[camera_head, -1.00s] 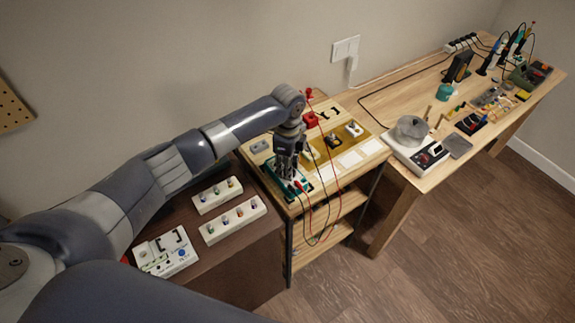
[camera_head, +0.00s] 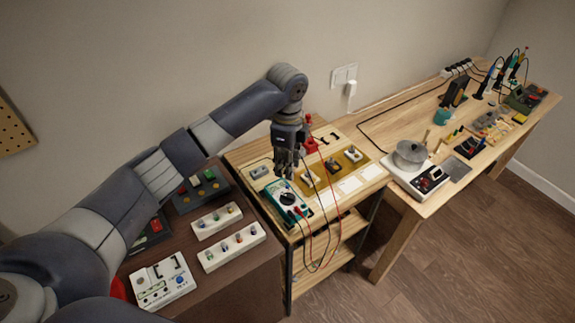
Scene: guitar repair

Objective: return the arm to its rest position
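My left arm reaches in from the left, with its wrist bent down. My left gripper (camera_head: 287,163) hangs fingers-down above the small wooden shelf unit (camera_head: 262,215), just behind the teal multimeter (camera_head: 287,201). Nothing shows held in it, but the fingers are small and dark, and I cannot tell how far apart they are. The multimeter lies on the shelf top with red and black leads running from it over the front edge. My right gripper is out of view.
A dark brown table (camera_head: 238,272) at lower left holds white trays (camera_head: 232,246) of small parts and a white board (camera_head: 163,283). The long workbench (camera_head: 392,128) at right carries a white device with a round pot (camera_head: 411,155) and tools. Leads (camera_head: 334,205) hang before the shelf.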

